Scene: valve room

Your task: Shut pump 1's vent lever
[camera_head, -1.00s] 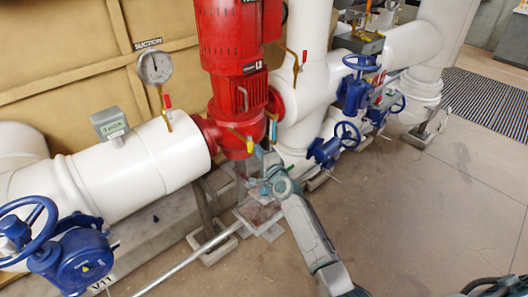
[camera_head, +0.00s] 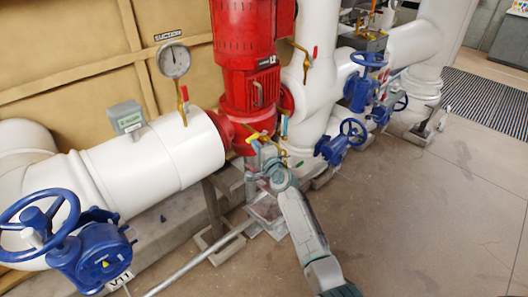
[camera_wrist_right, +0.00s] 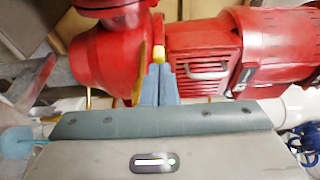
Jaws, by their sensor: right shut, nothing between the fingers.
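The red pump (camera_head: 243,88) stands upright in the middle of the head view. Pump 1's vent lever, a small yellow handle (camera_head: 257,136), is low on its front. My right gripper (camera_head: 262,149) is at the lever, just below it, with its arm reaching up from the bottom. In the right wrist view the blue-grey fingers (camera_wrist_right: 158,86) are shut with nothing between them. Their tips are right at the yellow lever end (camera_wrist_right: 158,55), against the red casing; I cannot tell whether they touch. The lever's pivot is partly hidden. My left gripper is out of view.
A white suction pipe (camera_head: 150,165) with a gauge (camera_head: 174,61) and a blue handwheel valve (camera_head: 88,250) lies left. White pipes (camera_head: 315,90) and several blue valves (camera_head: 360,92) stand right. A grey rod (camera_head: 205,258) runs low in front. Floor at right is clear.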

